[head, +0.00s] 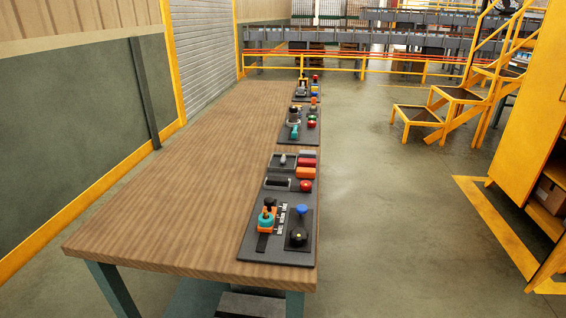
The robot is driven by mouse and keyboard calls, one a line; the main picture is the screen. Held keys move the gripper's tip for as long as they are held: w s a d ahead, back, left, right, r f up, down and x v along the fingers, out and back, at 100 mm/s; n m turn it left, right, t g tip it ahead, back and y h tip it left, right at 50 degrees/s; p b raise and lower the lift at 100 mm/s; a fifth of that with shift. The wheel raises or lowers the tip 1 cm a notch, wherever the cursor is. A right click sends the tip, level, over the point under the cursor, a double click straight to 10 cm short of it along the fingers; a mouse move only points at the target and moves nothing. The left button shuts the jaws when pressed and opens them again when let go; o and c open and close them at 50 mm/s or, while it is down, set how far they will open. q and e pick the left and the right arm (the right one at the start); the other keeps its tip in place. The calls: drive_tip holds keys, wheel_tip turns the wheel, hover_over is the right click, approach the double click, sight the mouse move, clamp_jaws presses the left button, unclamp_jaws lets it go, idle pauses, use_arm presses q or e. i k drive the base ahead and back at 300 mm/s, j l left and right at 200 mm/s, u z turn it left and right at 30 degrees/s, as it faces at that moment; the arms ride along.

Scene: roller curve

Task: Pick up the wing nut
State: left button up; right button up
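I cannot make out a wing nut for certain. A small light-grey piece (283,159) stands in a dark square tray (273,165) on the near control panel; it is too small to tell what it is. The near panel (254,247) lies along the right edge of a long wooden table (170,205). A teal and orange fitting (267,219) is at its near left. Neither of my grippers is in view.
The near panel also has a blue knob (302,210), a black knob (298,237), a red button (305,186) and red and orange blocks (306,172). Further panels (299,131) lie behind. The table's left side is bare. Yellow steps (455,95) and a cabinet (535,110) stand right; floor between is clear.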

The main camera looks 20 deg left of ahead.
sight(283, 160)
drive_tip(key=k+u, duration=0.15)
drive_tip(key=k, duration=0.25)
drive_tip(key=k+j+u, duration=0.15)
drive_tip(key=k, duration=0.3)
drive_tip(key=k+j+u, duration=0.15)
drive_tip(key=k, duration=0.25)
drive_tip(key=u, duration=1.75)
drive_tip(key=i+l+u, duration=0.1)
drive_tip(key=l+u, duration=0.25)
drive_tip(key=l, duration=0.4)
drive_tip(key=l+u, duration=0.35)
drive_tip(key=l, duration=1.55)
drive_tip(key=k+l, duration=0.1)
drive_tip(key=l, duration=1)
